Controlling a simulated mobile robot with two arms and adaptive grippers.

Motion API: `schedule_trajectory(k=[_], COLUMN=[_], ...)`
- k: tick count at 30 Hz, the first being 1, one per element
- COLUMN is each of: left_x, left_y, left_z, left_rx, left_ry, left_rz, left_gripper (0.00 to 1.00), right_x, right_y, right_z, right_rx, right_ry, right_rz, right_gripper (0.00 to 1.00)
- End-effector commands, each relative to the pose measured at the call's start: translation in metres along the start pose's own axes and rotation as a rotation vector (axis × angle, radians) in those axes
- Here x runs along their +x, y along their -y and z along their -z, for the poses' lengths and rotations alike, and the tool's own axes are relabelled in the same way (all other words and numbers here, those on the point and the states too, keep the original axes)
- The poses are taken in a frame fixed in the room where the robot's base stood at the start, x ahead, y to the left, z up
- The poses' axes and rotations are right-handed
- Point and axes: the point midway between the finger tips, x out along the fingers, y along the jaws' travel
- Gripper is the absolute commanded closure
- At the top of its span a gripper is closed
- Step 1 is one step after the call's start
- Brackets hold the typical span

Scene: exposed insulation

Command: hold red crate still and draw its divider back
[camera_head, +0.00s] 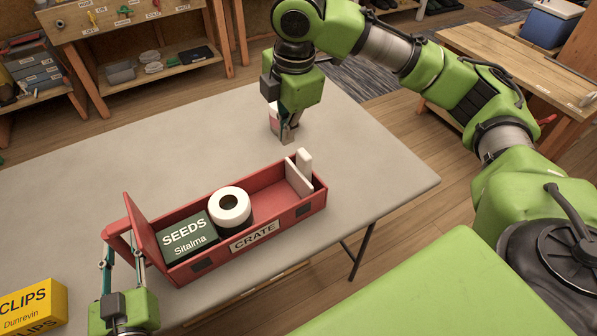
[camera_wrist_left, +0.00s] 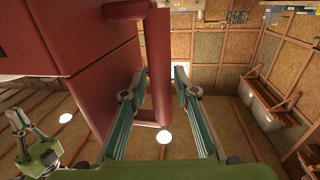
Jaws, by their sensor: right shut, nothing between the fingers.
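The red crate (camera_head: 206,263), labelled CRATE, lies lengthwise on the grey table. A pale divider (camera_head: 298,177) with a white upright grip (camera_head: 304,162) stands across it near its right end. My left gripper (camera_head: 122,252) is at the crate's left end. In the left wrist view its open fingers (camera_wrist_left: 158,92) are on either side of the crate's red handle bar (camera_wrist_left: 158,60), with a gap visible. My right gripper (camera_head: 288,138) is shut and empty, pointing down above and behind the divider, apart from it.
The crate holds a green SEEDS box (camera_head: 186,238) and a white ring-shaped roll (camera_head: 230,207). A white-and-red object (camera_head: 273,117) is partly hidden behind my right gripper. A yellow CLIPS box (camera_head: 35,306) is at lower left. The table is clear behind the crate's left half.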

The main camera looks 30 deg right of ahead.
Motion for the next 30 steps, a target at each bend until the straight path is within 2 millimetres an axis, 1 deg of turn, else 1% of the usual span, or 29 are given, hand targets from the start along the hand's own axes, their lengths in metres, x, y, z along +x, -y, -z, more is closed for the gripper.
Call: schedule_trajectory(k=[7, 8, 10, 14, 17, 24, 30], left_x=[0.0, 0.0, -0.001, -0.009, -0.022, -0.068, -0.1], left_y=[0.001, 0.001, 0.001, 0.001, 0.001, 0.001, 0.0], left_z=[0.001, -0.004, -0.004, -0.002, -0.002, -0.001, -0.001], left_rx=[0.005, 0.017, 0.016, 0.013, 0.012, 0.008, 0.007], left_ry=[-0.003, 0.01, 0.009, 0.004, 0.006, 0.004, 0.003], left_rz=[0.001, 0.001, 0.001, 0.001, 0.001, 0.001, 0.0], left_gripper=[0.64, 0.64, 0.64, 0.64, 0.64, 0.64, 0.64], right_x=[0.0, 0.0, 0.0, 0.0, 0.0, 0.0, 0.0], right_y=[0.0, 0.0, 0.0, 0.0, 0.0, 0.0, 0.0], right_z=[0.0, 0.0, 0.0, 0.0, 0.0, 0.0, 0.0], right_rx=[0.0, 0.0, 0.0, 0.0, 0.0, 0.0, 0.0], right_ry=[0.0, 0.0, 0.0, 0.0, 0.0, 0.0, 0.0], right_rz=[0.0, 0.0, 0.0, 0.0, 0.0, 0.0, 0.0], right_gripper=[1.0, 1.0, 1.0, 1.0, 1.0, 1.0, 1.0])
